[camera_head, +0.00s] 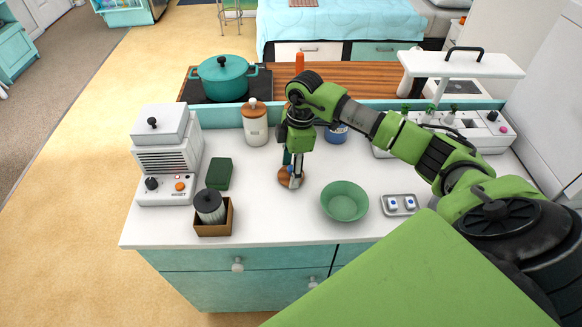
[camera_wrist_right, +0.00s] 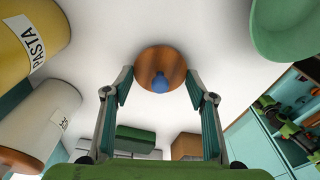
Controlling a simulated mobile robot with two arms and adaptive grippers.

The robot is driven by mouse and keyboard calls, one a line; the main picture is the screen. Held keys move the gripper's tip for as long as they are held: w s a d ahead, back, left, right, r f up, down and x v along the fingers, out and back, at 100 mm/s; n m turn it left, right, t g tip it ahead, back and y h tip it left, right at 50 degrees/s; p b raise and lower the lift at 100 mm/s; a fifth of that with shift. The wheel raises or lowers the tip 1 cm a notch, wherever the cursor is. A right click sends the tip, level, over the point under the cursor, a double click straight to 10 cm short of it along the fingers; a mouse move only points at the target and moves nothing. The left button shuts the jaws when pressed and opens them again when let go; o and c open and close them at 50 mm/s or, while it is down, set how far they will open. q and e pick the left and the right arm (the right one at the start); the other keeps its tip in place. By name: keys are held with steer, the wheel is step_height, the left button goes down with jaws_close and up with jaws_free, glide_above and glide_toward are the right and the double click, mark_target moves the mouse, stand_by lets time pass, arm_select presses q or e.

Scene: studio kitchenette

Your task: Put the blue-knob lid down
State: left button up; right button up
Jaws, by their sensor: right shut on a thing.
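The blue-knob lid is a round wooden disc (camera_head: 285,179) with a blue knob; it also shows in the wrist view (camera_wrist_right: 150,62). My right gripper (camera_head: 294,180) points down at it over the white counter. In the wrist view the fingers (camera_wrist_right: 160,82) stand on either side of the blue knob, and the gripper is shut on the lid. The lid looks level and close to the counter; I cannot tell whether it touches. My left gripper is not in view.
A green bowl (camera_head: 344,202) stands to the right of the lid. A green sponge-like block (camera_head: 219,173) and a brown box (camera_head: 214,223) are to the left. A white canister (camera_head: 256,128) and a blue jar (camera_head: 337,133) stand behind. The counter in front of the lid is clear.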

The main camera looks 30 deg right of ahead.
steer(key=o, duration=1)
steer(key=shift+o, duration=0.2)
steer(key=shift+r, duration=0.15)
steer(key=shift+d+r, duration=0.1)
steer(key=shift+r, duration=0.2)
step_height(320, 180, up, 11)
steer(key=d+b, duration=0.1)
steer(key=b, duration=0.1)
steer(key=shift+s, duration=0.3)
steer(key=shift+d, duration=0.1)
